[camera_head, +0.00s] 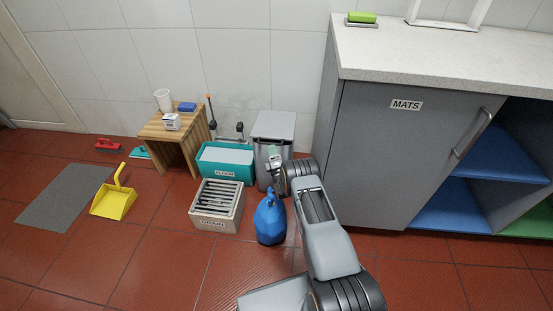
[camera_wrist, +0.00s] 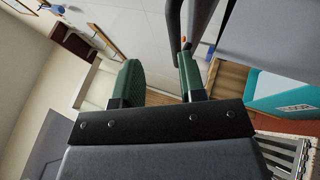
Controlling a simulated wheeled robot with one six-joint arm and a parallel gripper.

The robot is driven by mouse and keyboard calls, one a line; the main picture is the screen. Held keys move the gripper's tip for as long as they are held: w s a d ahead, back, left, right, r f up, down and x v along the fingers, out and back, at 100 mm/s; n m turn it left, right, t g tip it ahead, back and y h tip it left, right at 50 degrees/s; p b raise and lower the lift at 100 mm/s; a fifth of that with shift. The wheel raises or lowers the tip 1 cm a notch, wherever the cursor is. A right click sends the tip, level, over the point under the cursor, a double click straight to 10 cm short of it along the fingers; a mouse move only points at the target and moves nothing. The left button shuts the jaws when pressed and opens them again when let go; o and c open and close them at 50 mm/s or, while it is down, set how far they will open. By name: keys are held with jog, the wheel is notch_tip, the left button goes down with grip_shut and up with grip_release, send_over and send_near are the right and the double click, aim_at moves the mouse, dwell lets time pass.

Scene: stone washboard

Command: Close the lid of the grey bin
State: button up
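The grey bin (camera_head: 263,163) stands by the wall, left of the grey cabinet. Its lid (camera_head: 275,124) shows as a pale grey panel at the bin's top; I cannot tell its exact angle. My gripper (camera_head: 273,155) is in front of the bin's upper front, overlapping it in the head view. In the wrist view, my gripper (camera_wrist: 161,80) has its two green-padded fingers apart, with nothing held between them. A grey surface (camera_wrist: 275,30), likely the bin, fills the upper right, with a dark curved bar (camera_wrist: 201,18) close to the right finger. Contact is unclear.
A teal crate (camera_head: 226,174) stands left of the bin. A drain crate (camera_head: 216,224) and a blue jug (camera_head: 270,222) stand in front. A wooden stool (camera_head: 163,137) is farther left. The cabinet (camera_head: 390,150) bounds the right side.

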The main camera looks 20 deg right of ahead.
jog(key=s+p, duration=0.2)
jog(key=s, duration=0.5)
jog(key=shift+s, duration=0.35)
jog(key=shift+c, duration=0.2)
